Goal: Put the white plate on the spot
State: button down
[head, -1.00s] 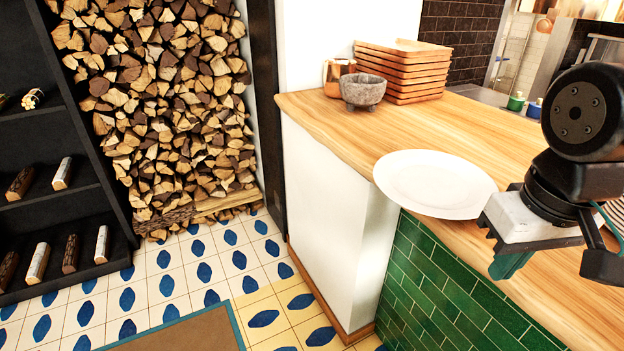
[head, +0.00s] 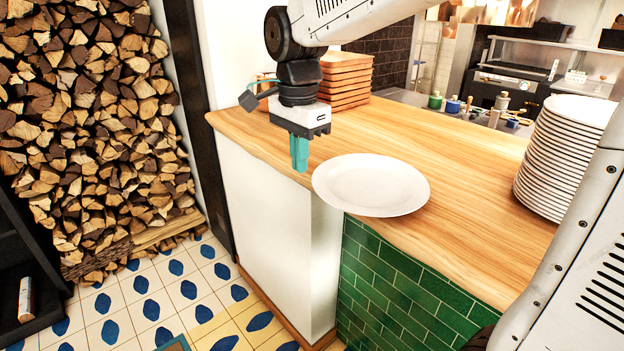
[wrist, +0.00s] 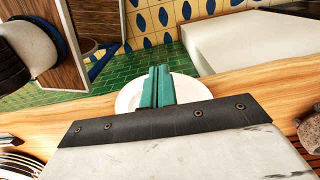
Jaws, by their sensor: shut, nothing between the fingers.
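The white plate (head: 370,184) lies on the wooden counter (head: 450,150), its near edge reaching over the counter's front edge above the green tiles. My gripper (head: 300,166) points down above the counter, just left of the plate in the head view. Its teal fingers are together and empty, and it appears apart from the plate. In the wrist view the plate (wrist: 185,88) shows behind the shut fingers (wrist: 156,88), which hide part of it. I cannot make out a marked spot in these views.
A tall stack of white plates (head: 566,155) stands at the right of the counter. Stacked wooden trays (head: 345,78) stand at the back, partly behind my arm. Small pots (head: 452,104) sit further back. The counter between the plate and the plate stack is clear.

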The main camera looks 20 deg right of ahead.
jog(key=w+d+f, duration=0.1)
jog(key=d+f, duration=0.2)
jog(key=f, duration=0.6)
jog(key=shift+d+f, duration=0.25)
jog(key=shift+d, duration=0.15)
jog(key=shift+w, duration=0.1)
